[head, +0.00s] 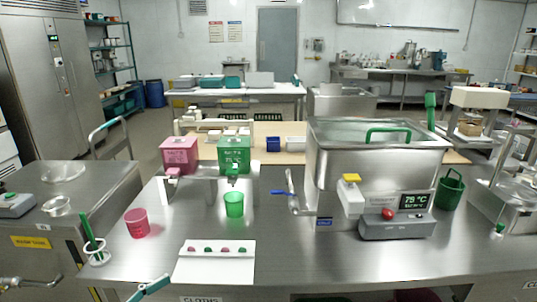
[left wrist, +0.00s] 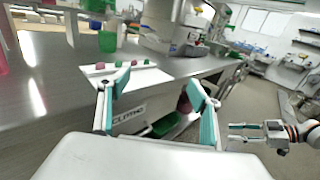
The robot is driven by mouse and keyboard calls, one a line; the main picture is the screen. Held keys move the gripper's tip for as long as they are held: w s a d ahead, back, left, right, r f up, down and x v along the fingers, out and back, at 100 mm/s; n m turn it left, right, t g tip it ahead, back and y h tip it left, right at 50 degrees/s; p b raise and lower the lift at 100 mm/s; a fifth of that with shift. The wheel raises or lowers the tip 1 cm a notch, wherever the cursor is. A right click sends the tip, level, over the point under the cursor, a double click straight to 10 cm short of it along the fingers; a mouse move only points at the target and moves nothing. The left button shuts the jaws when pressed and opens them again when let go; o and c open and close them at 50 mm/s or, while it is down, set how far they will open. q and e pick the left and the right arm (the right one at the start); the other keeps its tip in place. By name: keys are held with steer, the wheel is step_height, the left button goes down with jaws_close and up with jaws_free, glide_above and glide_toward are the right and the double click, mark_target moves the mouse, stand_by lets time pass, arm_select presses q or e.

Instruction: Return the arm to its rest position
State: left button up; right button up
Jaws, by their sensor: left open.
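My left gripper (left wrist: 160,100) is open and empty, with its two teal-padded fingers spread apart in the left wrist view. In the head view only a teal finger (head: 150,288) of it shows at the bottom edge, by the table's front edge. It is close to a white board (head: 215,262) with several pink and green pieces on it; the board also shows beyond the fingers in the left wrist view (left wrist: 122,73). My right gripper (left wrist: 243,132) shows at the right of the left wrist view, off the table, with its two fingers apart and nothing between them.
On the steel table (head: 290,250) stand a pink cup (head: 137,223), a green cup (head: 234,204) under a green dispenser (head: 234,153), a pink dispenser (head: 180,154) and a steel tank with a control box (head: 397,223). Open floor shows right of the table.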

arm_select(q)
steer(key=s+a+f+n+t+y, duration=0.1)
steer(key=f+n+y, duration=0.25)
steer(key=n, duration=0.55)
steer(key=s+a+f+n+t+y+p, duration=0.15)
steer(key=f+n, duration=0.25)
steer(key=n, duration=0.4)
steer(key=s+f+n+t+y, duration=0.1)
steer(key=s+f+n+y, duration=0.2)
steer(key=n, duration=0.6)
steer(key=s+d+f+n+g+y, duration=0.1)
steer(key=s+d+f+n+g, duration=0.1)
steer(key=s+f+n, duration=0.3)
steer(key=s+d+f+n+g+y, duration=0.1)
steer(key=s+f+n+g, duration=0.3)
steer(key=f+n, duration=0.5)
steer(key=shift+s+d+f+n+p, duration=0.2)
steer(key=shift+s+d+n+p, duration=0.1)
steer(key=shift+s+d+n, duration=0.15)
arm_select(e)
steer(key=shift+s+a+r, duration=0.2)
steer(key=shift+s+r, duration=0.2)
steer(key=shift+s, duration=0.15)
steer(key=shift+w+r, duration=0.25)
steer(key=shift+r, duration=0.1)
steer(key=shift+s+f, duration=0.1)
steer(key=shift+f, duration=0.15)
